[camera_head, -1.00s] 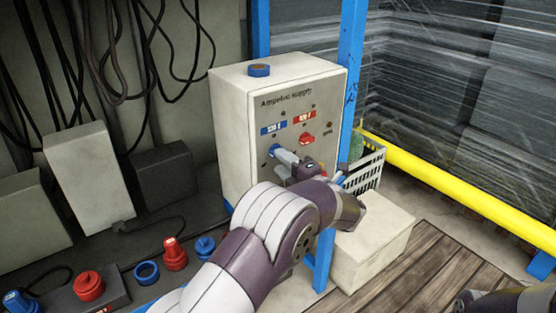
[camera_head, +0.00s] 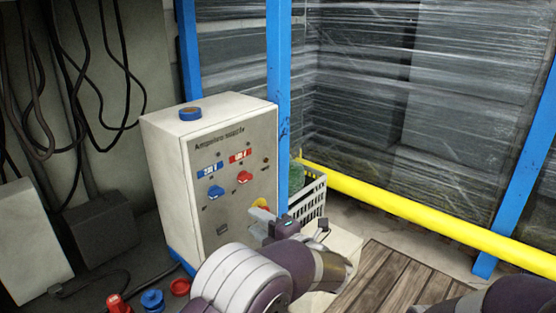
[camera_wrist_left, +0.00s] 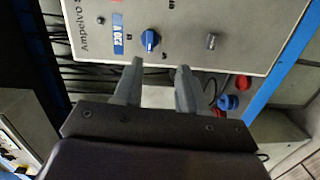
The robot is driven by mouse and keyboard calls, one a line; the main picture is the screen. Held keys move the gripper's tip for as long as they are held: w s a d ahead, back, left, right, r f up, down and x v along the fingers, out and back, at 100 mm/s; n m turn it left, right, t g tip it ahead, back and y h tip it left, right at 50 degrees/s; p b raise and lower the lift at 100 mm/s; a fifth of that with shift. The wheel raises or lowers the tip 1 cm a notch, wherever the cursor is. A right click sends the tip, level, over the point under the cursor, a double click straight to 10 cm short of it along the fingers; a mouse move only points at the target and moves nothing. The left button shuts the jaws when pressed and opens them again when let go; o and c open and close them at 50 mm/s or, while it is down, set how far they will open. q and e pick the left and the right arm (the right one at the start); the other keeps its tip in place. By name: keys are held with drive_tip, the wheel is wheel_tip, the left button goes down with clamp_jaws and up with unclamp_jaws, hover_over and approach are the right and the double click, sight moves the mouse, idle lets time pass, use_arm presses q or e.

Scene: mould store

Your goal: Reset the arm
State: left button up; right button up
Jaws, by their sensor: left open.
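My left gripper (camera_head: 262,216) is open and empty in front of the lower right of the control box's panel (camera_head: 232,205). In the left wrist view its two fingers (camera_wrist_left: 160,70) stand apart with nothing between them. A blue knob (camera_wrist_left: 150,40) on the panel shows beyond the fingertips there. The panel also carries a red knob (camera_head: 244,178) and the blue knob (camera_head: 216,192). A yellow part (camera_head: 259,203) is partly hidden behind the left fingers. A dark piece of my right arm shows at the bottom right; its gripper is out of view.
A blue ring (camera_head: 190,114) lies on top of the box. A grey crate (camera_head: 310,200) stands right of it, beside a blue post (camera_head: 278,70). A yellow rail (camera_head: 400,203) crosses the right. Cables (camera_head: 75,60) hang at the left. Wooden planks (camera_head: 385,285) lie lower right.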

use_arm(q)
drive_tip(key=w+d+f+m+t+h, duration=0.2)
drive_tip(key=d+f+m+h, duration=0.55)
drive_tip(key=m+h, duration=0.4)
drive_tip(key=s+d+f+m+g+h, duration=0.2)
drive_tip(key=s+f+m+g+h, duration=0.15)
drive_tip(key=m, duration=0.45)
drive_tip(key=s+a+f+m+g+y, duration=0.15)
drive_tip(key=s+a+m+g, duration=0.3)
drive_tip(key=s+a, duration=0.55)
drive_tip(key=s+a+f+m+g, duration=0.3)
drive_tip(key=s+a+m+g, duration=0.15)
drive_tip(key=s, duration=1.05)
drive_tip(key=a+r+p, duration=0.2)
drive_tip(key=r+p, duration=0.8)
drive_tip(key=r, duration=0.1)
drive_tip(key=a+r+n+p, duration=0.1)
drive_tip(key=a+r+p, duration=0.2)
drive_tip(key=r+p, duration=0.7)
drive_tip(key=shift+s+r+y, duration=0.25)
drive_tip(key=shift+r+y, duration=0.1)
drive_tip(key=shift+r, duration=0.3)
drive_tip(key=shift+n, duration=0.25)
